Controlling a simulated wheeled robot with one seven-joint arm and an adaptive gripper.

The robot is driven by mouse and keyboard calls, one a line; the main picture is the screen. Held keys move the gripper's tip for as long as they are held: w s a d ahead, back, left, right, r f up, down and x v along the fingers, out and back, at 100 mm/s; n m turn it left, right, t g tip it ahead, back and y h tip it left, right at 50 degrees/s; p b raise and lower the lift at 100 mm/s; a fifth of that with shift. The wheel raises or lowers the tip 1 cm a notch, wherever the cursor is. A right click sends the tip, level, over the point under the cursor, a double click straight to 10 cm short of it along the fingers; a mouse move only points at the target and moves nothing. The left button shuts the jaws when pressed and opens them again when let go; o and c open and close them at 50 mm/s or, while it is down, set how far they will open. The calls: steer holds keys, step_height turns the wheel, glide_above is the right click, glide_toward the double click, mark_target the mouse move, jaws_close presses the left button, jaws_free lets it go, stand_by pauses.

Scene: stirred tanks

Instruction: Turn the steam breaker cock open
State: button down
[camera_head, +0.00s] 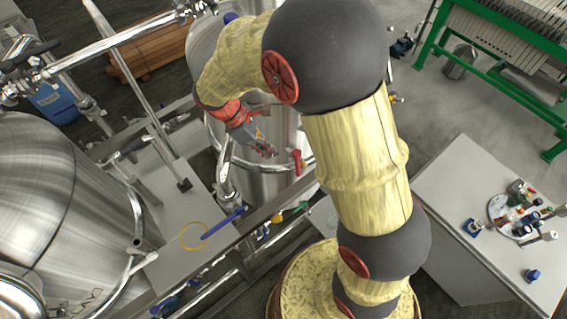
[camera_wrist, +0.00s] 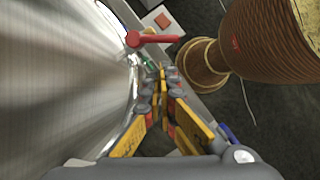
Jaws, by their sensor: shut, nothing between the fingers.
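A cock with a red lever handle (camera_head: 297,160) sits at the side of the steel tank in the middle of the head view. In the wrist view its red lever (camera_wrist: 158,39) lies roughly level across the picture, with a round red hub at its left end. No label shows that names it as the steam breaker cock. My gripper (camera_head: 268,152) is just left of the red handle in the head view. In the wrist view my gripper (camera_wrist: 162,72) has its fingertips together, empty, below the lever in the picture, with a visible gap to it.
The steel tank wall (camera_wrist: 60,70) runs close along the left of my gripper. A green handle (camera_head: 302,206) and a blue handle (camera_head: 222,222) are on the pipework below. A grey cabinet (camera_head: 450,190) with small items stands at right. Open floor lies behind it.

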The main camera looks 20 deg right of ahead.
mark_target(298, 165)
steer(key=p+x, duration=0.1)
steer(key=x, duration=0.9)
steer(key=shift+s, duration=0.1)
steer(key=shift+s+d+n+t, duration=0.3)
steer(key=shift+s+n+t, duration=0.05)
steer(key=shift+n, duration=0.35)
steer(key=shift+s+d+n+t, duration=0.3)
steer(key=shift+s+n+t, duration=0.05)
steer(key=shift+n, duration=0.35)
steer(key=shift+w+a, duration=0.1)
steer(key=shift+w, duration=0.05)
steer(key=shift+w+a, duration=0.3)
steer(key=shift+w, duration=0.3)
